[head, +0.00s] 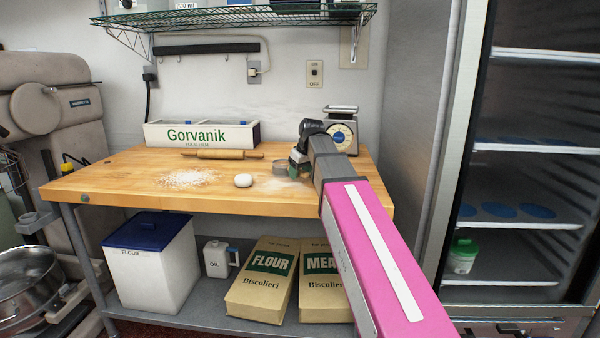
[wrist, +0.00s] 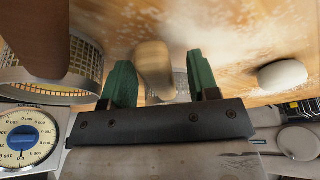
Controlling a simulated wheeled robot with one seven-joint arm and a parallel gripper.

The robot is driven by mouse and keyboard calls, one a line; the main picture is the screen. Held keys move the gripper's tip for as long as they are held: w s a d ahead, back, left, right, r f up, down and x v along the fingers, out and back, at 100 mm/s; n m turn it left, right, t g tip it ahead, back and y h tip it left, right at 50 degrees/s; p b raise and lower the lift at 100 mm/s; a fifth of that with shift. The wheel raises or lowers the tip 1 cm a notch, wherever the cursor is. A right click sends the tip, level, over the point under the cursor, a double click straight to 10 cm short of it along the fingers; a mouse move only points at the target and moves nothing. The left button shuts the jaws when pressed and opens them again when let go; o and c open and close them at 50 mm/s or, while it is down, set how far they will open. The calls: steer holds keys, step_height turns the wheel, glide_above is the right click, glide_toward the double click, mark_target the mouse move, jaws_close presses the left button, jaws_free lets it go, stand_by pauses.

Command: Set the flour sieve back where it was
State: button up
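In the head view a small grey round thing (head: 281,166), which looks like the sieve, stands on the wooden table beside my gripper (head: 298,160). In the wrist view a brown rounded handle-like piece (wrist: 154,66) lies between the two green fingers of my gripper (wrist: 160,75), with a patch of mesh behind it. Gaps show beside the piece, so the fingers look open around it. Another round mesh-walled thing (wrist: 85,62) is close at the upper left, partly covered by a brown block. I cannot tell how the mesh parts belong together.
The wooden table (head: 120,178) holds a white dough ball (head: 243,180), a rolling pin (head: 222,154), a flour patch (head: 187,178) and a Gorvanik box (head: 200,134). A dial scale (head: 342,133) stands at the back right. The front left of the table is clear.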

steer(key=shift+v, duration=3.95)
steer(key=shift+s, duration=0.2)
